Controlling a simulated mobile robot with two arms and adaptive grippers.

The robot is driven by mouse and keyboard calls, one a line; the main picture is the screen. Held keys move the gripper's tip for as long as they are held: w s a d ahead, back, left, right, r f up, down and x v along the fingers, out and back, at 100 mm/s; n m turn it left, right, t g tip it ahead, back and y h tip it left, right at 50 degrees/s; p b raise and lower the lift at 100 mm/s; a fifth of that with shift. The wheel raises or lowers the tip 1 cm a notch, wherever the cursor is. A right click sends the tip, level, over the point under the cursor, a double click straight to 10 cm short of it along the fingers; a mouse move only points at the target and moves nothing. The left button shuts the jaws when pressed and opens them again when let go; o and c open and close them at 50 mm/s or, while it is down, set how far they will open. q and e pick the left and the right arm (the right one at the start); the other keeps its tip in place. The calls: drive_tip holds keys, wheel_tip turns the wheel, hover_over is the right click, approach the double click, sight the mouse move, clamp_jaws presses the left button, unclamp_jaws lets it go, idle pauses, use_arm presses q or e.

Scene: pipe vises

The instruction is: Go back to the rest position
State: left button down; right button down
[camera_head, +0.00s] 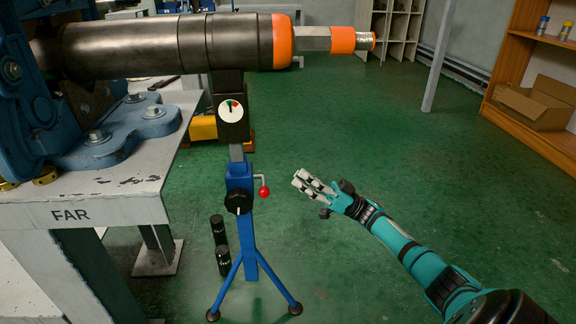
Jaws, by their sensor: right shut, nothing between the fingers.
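My right gripper (311,184) is at the end of the teal arm that comes in from the lower right. Its pale fingers are shut and empty, in the air over the green floor. It is apart from the blue pipe stand (242,190), which stands to its left. My left gripper is not in view.
A black pipe with orange bands (165,45) lies across the upper left, over the stand's head with a dial (232,112). A blue vise (110,135) sits on the table marked FAR (125,208). A wooden shelf (520,40) holds a cardboard box (535,103). Floor around the arm is clear.

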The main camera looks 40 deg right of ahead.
drive_tip(key=shift+v, duration=1.65)
drive_tip(key=shift+a, duration=0.15)
